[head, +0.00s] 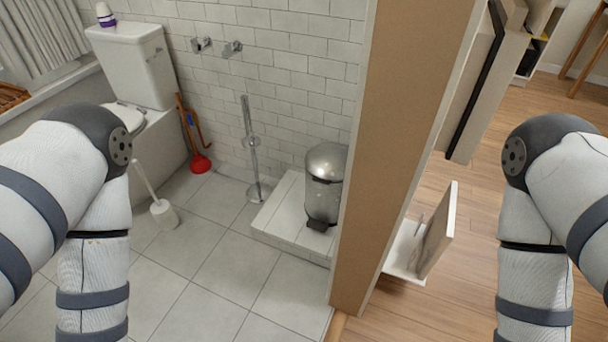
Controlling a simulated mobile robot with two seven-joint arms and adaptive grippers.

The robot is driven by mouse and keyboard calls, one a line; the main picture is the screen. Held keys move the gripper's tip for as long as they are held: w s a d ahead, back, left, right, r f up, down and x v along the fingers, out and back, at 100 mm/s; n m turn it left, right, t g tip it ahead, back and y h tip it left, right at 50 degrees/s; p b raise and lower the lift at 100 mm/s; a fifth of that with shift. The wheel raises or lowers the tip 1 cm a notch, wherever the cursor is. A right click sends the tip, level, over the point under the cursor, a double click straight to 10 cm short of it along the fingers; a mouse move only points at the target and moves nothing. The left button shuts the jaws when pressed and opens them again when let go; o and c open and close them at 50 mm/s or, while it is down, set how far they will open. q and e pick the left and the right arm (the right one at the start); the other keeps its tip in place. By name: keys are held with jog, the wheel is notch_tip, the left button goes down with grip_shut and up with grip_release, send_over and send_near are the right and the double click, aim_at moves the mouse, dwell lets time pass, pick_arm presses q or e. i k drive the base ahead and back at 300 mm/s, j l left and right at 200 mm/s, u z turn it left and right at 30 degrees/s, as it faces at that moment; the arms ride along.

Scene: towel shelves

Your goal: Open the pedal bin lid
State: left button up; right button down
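The pedal bin (323,200) is a shiny metal cylinder standing upright on a low tiled step beside the wall end. Its domed lid (327,161) is closed. A dark pedal (318,226) shows at its base, on the front. The right side of the bin is partly hidden by the brown wall edge. My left arm comes in at the left and my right arm at the right, beyond the wall. Both arms bend down out of the picture, and neither gripper is in view.
The tall brown wall end (389,150) stands between the bin and my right arm. A metal stand (252,150), toilet brush (163,213), red plunger (200,163) and toilet (135,65) are to the left. The tiled floor (205,265) in front of the step (277,222) is clear.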

aim_at(326, 162)
jog(key=i+j, duration=0.15)
jog(key=j, duration=0.2)
jog(key=i+j+z, duration=0.1)
jog(key=j, duration=0.25)
jog(key=i+j, duration=0.2)
jog(key=j, duration=0.2)
jog(key=i+j+z, duration=0.1)
jog(key=j, duration=0.25)
jog(key=i+j, duration=0.15)
jog(key=j, duration=0.25)
jog(key=i+j, duration=0.1)
jog(key=j, duration=0.25)
jog(key=z, duration=0.05)
